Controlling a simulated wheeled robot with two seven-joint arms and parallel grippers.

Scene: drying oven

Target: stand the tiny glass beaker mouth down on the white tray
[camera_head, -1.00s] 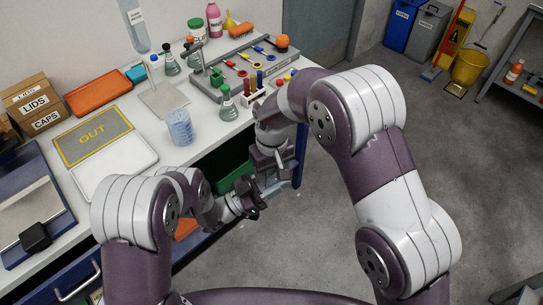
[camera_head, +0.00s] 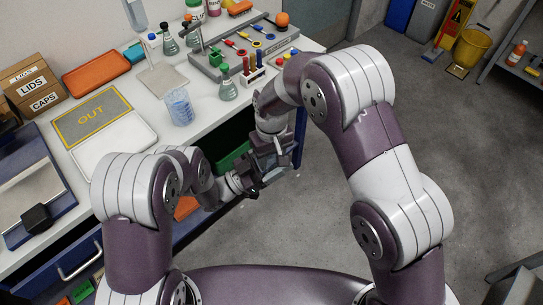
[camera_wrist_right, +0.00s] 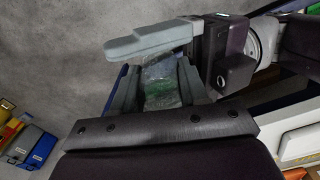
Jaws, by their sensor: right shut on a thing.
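The tiny glass beaker (camera_wrist_right: 160,82) is clear and shows between the fingers of my right gripper (camera_wrist_right: 150,90) in the right wrist view. The right gripper is shut on it; which way its mouth faces is unclear. My left gripper's grey fingers (camera_wrist_right: 158,40) lie across one end of the beaker, very close to it; whether they grip it is unclear. In the head view my right gripper (camera_head: 271,166) and left gripper (camera_head: 250,187) meet in front of the bench, and the beaker is not discernible there. The white tray (camera_head: 118,148) lies on the bench at left, empty.
A yellow-lettered OUT mat (camera_head: 92,118) lies behind the tray. A larger beaker (camera_head: 180,108) stands right of it.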

